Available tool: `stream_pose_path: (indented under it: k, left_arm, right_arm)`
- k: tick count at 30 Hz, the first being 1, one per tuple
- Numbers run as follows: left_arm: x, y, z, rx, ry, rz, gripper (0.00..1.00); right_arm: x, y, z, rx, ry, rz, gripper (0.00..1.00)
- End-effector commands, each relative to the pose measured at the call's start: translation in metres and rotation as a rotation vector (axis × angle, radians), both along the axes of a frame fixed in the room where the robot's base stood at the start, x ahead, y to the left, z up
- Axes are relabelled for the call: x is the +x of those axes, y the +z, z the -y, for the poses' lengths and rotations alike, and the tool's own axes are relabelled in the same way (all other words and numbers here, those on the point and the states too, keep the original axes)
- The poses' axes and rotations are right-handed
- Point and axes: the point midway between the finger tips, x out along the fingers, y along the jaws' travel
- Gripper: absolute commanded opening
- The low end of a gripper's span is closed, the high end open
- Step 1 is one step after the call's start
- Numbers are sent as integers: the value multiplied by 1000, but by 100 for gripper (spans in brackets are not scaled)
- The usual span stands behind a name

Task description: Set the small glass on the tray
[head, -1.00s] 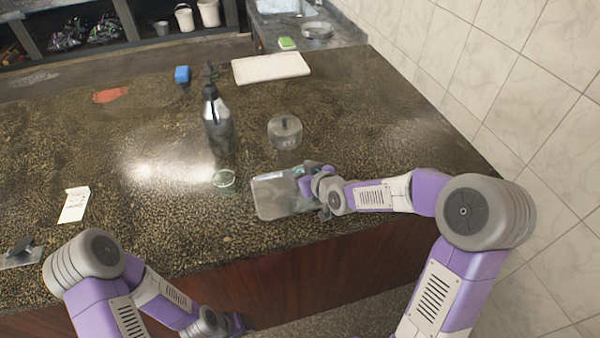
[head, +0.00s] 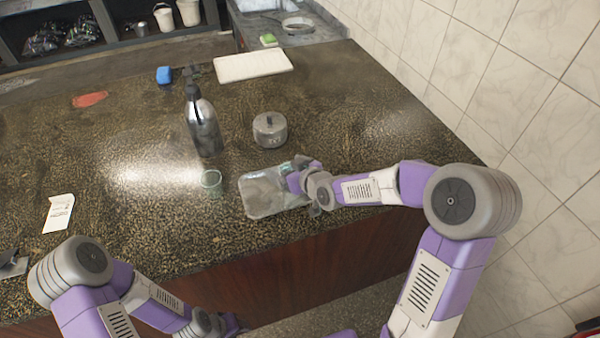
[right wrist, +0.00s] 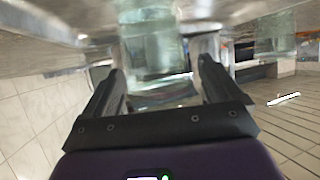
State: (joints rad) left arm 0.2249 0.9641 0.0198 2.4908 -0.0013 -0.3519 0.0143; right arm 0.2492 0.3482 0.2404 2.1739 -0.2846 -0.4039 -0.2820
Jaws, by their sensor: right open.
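The grey tray (head: 256,206) lies near the front edge of the dark counter. My right gripper (head: 294,178) is over the tray's right part, pointing left. In the right wrist view its jaws (right wrist: 155,85) are open, with a clear greenish glass (right wrist: 150,45) between or just beyond them. That view seems upside down, and the glass appears to stand on the grey surface at the top. In the head view this glass is hard to make out. Another green-tinted glass (head: 211,182) stands on the counter left of the tray. My left gripper (head: 232,325) is low, in front of the counter.
A dark bottle (head: 204,127) and a lidded round pot (head: 270,130) stand behind the tray. A white board (head: 253,66), blue block (head: 164,75) and red item (head: 90,99) lie farther back. A paper card (head: 58,213) lies at left. The counter between card and glass is free.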

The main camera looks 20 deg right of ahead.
Motion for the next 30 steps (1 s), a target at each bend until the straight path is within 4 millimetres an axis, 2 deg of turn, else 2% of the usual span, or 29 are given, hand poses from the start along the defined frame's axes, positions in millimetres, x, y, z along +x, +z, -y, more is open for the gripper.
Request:
stream_pose_path:
  k: [9, 15, 21, 30]
  left_arm:
    - [0, 13, 0, 0, 0, 0, 46]
    - [0, 25, 0, 0, 0, 0, 46]
    - [0, 29, 0, 0, 0, 0, 46]
    - [0, 29, 0, 0, 0, 0, 46]
  right_arm:
    - [-54, 30, 21, -3, -6, 2, 91]
    - [-83, 45, 31, -4, -4, 1, 91]
    - [-97, 50, 34, -1, -1, -1, 91]
    - [-98, 49, 35, -1, -1, -1, 91]
